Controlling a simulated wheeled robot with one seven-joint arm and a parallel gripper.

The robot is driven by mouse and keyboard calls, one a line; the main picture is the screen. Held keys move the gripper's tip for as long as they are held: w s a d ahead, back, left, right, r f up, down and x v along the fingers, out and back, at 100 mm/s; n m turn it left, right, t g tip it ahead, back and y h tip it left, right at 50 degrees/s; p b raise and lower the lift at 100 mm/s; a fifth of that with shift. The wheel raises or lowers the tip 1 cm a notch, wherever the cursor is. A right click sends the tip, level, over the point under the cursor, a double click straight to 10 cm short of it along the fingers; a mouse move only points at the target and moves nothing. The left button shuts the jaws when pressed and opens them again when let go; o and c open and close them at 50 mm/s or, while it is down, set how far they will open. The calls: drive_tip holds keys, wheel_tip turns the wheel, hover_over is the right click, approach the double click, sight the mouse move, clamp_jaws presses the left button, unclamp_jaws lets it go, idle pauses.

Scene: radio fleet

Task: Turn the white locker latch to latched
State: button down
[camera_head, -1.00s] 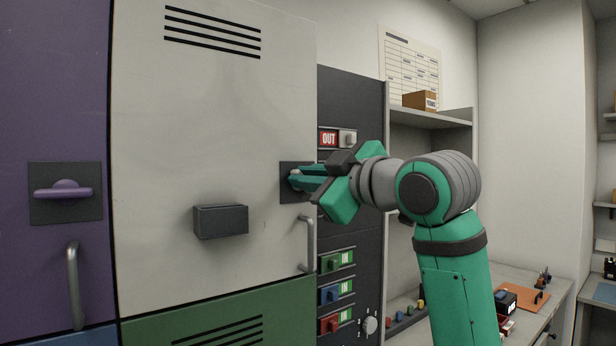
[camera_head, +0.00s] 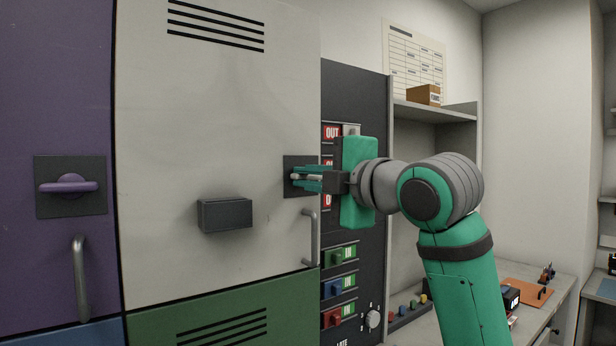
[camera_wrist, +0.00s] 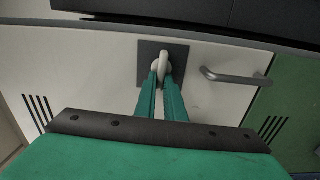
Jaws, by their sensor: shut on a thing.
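The white locker door (camera_head: 170,110) fills the left middle of the head view, closed. Its white latch (camera_head: 295,177) sits on a dark square plate (camera_head: 290,162) at the door's right edge. The latch also shows in the wrist view (camera_wrist: 162,64), on its dark plate (camera_wrist: 178,52). My gripper (camera_head: 306,178) comes in from the right, and its green fingers (camera_wrist: 160,84) are shut on the latch lever. The lever looks roughly level, though the fingers hide part of it.
A grey door handle (camera_head: 311,238) is just below the latch and a dark box (camera_head: 225,215) sticks out of the door. A purple locker with its level latch (camera_head: 70,184) is at left. A dark panel with coloured switches (camera_head: 338,287) stands behind my gripper.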

drive_tip(key=shift+f+n, duration=0.1)
drive_tip(key=shift+n, duration=0.2)
idle(0.4)
drive_tip(key=c, duration=1.8)
unclamp_jaws()
drive_tip(key=shift+c, duration=0.2)
drive_tip(key=shift+d, duration=0.1)
drive_tip(key=v, duration=1)
drive_tip(key=shift+s+d, duration=0.2)
drive_tip(key=shift+s, duration=0.1)
drive_tip(key=shift+w, duration=0.1)
